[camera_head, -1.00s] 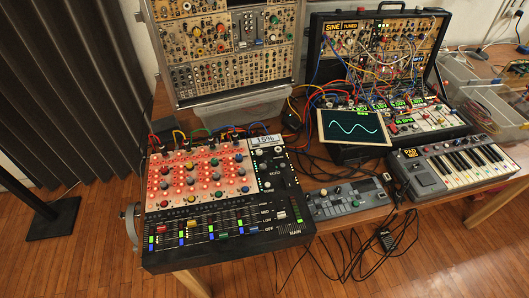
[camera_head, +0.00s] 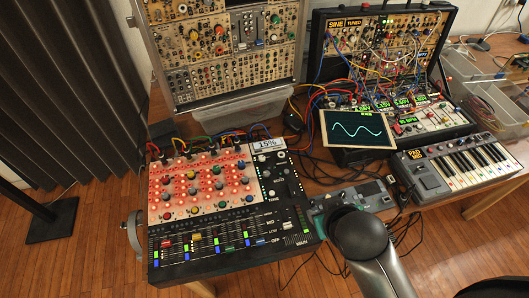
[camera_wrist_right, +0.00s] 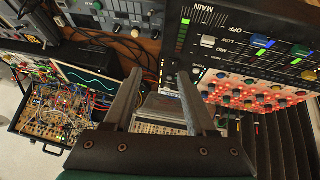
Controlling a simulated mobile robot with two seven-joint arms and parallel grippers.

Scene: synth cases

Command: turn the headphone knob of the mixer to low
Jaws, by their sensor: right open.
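The mixer (camera_head: 215,262) stands on the table at left centre, with red-lit knobs on top and faders below. Labels reading MID, LOW and OFF run beside the faders. A pale fader cap (camera_head: 287,226) sits right of these labels, and it also shows in the wrist view (camera_wrist_right: 208,41). I cannot tell which control is the headphone knob. My right gripper (camera_wrist_right: 159,85) is open and empty, its fingers apart from the mixer at upper right of the wrist view. In the head view, my right arm comes in at the bottom, right of the mixer. My left gripper is not in view.
A small grey device (camera_head: 330,202) lies right of the mixer, partly behind my arm. A screen with a wave (camera_head: 356,128), a keyboard (camera_head: 462,168) and a cabled synth case (camera_head: 385,55) stand at the right. Loose cables hang at the table's front edge.

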